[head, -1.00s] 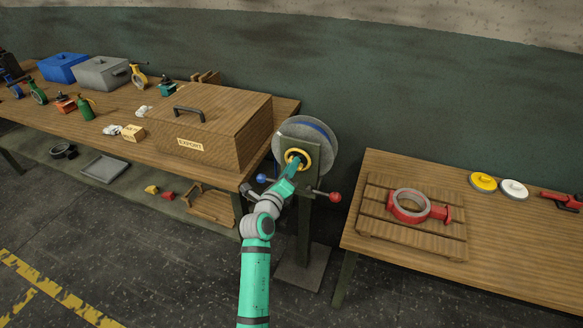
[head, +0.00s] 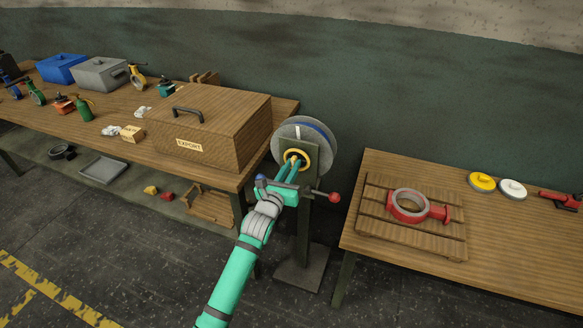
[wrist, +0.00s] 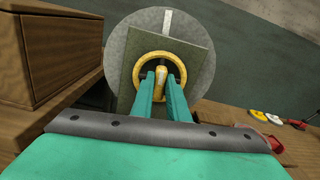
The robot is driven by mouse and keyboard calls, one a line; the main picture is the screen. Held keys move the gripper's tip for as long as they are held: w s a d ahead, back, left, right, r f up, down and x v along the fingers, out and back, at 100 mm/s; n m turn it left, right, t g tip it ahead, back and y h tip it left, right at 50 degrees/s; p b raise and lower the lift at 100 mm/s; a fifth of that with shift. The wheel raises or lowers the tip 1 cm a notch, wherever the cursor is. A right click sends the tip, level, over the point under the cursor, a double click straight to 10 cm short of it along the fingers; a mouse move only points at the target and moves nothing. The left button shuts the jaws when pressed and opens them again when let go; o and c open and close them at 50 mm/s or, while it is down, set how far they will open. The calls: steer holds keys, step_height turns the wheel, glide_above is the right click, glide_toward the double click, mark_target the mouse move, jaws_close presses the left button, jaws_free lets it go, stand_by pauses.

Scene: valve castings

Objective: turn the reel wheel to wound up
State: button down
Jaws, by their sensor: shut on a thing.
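The reel (head: 323,140) is a grey disc with a blue edge on a stand between the two benches. Its yellow reel wheel (head: 305,156) faces me in front of a square plate; in the wrist view the wheel (wrist: 137,72) shows as a yellow ring with dark spokes. My gripper (head: 294,163) reaches up to the wheel. In the wrist view its two teal fingers are shut on a yellow part at the wheel's lower middle. A white mark (wrist: 167,20) shows at the top of the disc. The wheel's far side is hidden.
A wooden EXPORT box (head: 225,140) stands on the left bench, close to the reel. A red-knobbed lever (head: 334,197) sticks out right of my gripper. The right bench (head: 500,240) carries a pallet with a red valve casting.

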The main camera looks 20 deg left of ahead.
steer(key=shift+a+m, duration=0.15)
steer(key=shift+m, duration=0.45)
steer(key=c, duration=1.7)
jaws_free()
steer(key=shift+s+a, duration=0.1)
steer(key=shift+s, duration=5.3)
